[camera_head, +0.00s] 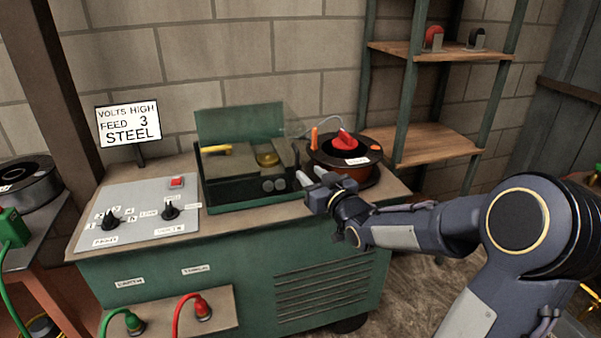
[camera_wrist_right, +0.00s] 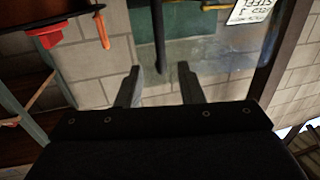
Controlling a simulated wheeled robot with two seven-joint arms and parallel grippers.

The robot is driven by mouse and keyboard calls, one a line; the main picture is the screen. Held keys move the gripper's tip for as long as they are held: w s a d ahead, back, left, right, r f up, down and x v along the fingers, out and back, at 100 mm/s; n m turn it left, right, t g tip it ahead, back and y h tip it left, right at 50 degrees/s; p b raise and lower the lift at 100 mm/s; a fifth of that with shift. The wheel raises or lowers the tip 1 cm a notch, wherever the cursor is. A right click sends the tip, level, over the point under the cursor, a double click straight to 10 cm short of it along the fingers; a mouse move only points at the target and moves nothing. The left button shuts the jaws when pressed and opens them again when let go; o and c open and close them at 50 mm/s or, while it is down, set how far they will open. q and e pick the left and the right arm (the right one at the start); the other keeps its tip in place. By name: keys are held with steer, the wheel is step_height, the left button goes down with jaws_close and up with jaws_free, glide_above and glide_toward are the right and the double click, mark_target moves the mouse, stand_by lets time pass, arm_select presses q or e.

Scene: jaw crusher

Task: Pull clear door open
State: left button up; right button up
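The clear door (camera_head: 291,122) is a see-through pane at the green feeder box (camera_head: 222,192) on top of the welder cabinet. It seems to stand raised along the box's back and right, but its exact angle is hard to tell. In the right wrist view a see-through greenish pane (camera_wrist_right: 215,60) lies beyond the fingers, with a dark bar (camera_wrist_right: 158,40) in line with the gap between them. My right gripper (camera_head: 311,176) is at the box's right front corner; the right wrist view shows it open (camera_wrist_right: 158,80) with nothing between its fingertips. Contact is unclear. My left gripper is out of view.
A wire spool with a red hub (camera_head: 345,143) sits right behind my right gripper. A control panel (camera_head: 140,213) with knobs and a sign (camera_head: 129,124) stand left. A shelf rack (camera_head: 425,140) is at back right. Floor is clear right of the cabinet.

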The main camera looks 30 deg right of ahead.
steer(key=w, duration=0.6)
steer(key=shift+d, duration=0.1)
steer(key=shift+c, duration=0.4)
jaws_close()
